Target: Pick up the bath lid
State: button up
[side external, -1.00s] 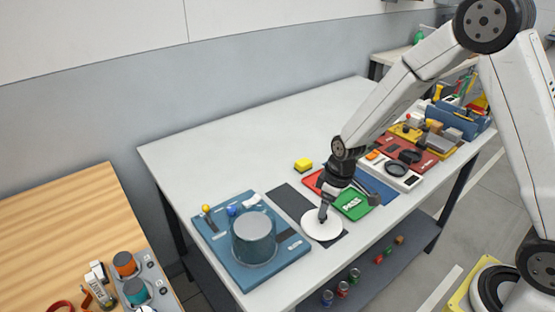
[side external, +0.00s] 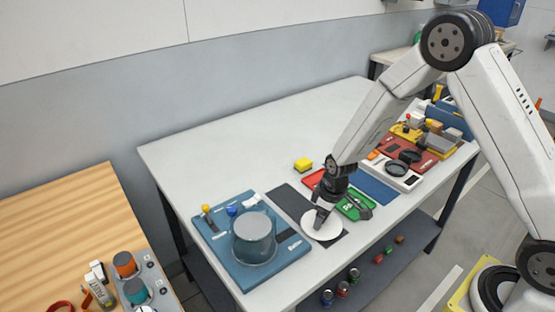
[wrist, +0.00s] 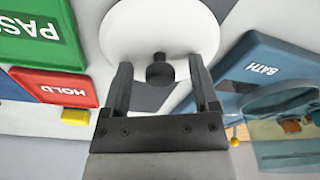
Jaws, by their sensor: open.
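The bath lid is a white round disc (side external: 322,225) lying on a dark grey mat on the table. In the wrist view the lid (wrist: 160,28) has a dark knob (wrist: 159,70) standing up at its middle. My gripper (wrist: 157,72) is open, with one finger on each side of the knob; whether either finger touches it I cannot tell.
A yellow block (side external: 303,165) sits behind. The back of the table (side external: 240,145) is clear. A wooden bench (side external: 65,235) stands at the left.

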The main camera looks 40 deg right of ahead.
grip_shut()
dwell(0.3)
jog(key=shift+r, duration=0.1)
jog(key=shift+r, duration=1.1)
jog(key=s+r, duration=1)
jog(key=s, duration=0.4)
jog(key=shift+r, duration=0.3)
jog(key=shift+d, duration=0.1)
